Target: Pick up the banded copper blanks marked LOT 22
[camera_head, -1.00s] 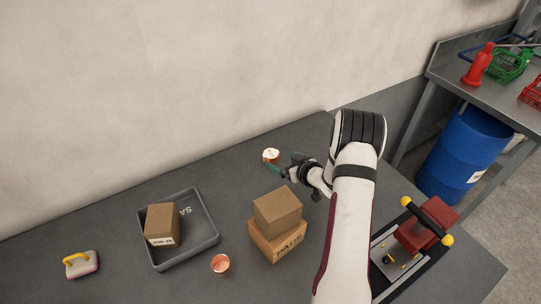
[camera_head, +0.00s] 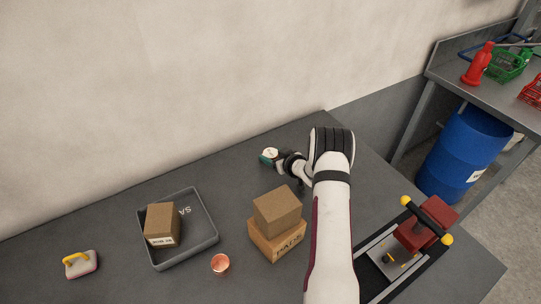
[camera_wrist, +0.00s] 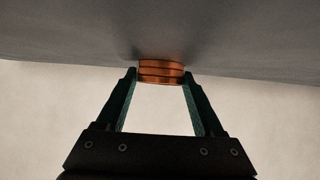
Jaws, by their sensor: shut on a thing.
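A short round stack of copper blanks (camera_head: 271,152) with a pale label on top is at the far side of the bench; the label is too small to read. In the wrist view, the copper stack (camera_wrist: 161,71) shows banded layers and sits between the two green fingertips. My gripper (camera_head: 270,159) is shut on this stack, close to the bench top; it also shows in the wrist view (camera_wrist: 160,76). A second copper piece (camera_head: 220,263) stands at the front of the bench, with no white label visible on it.
A grey tray (camera_head: 208,240) holds a brown box (camera_head: 162,224). Two stacked cartons (camera_head: 278,225) stand between the tray and my arm. A yellow-handled block (camera_head: 81,264) is at far left. A red device (camera_head: 423,229) is at right. The bench left of my gripper is clear.

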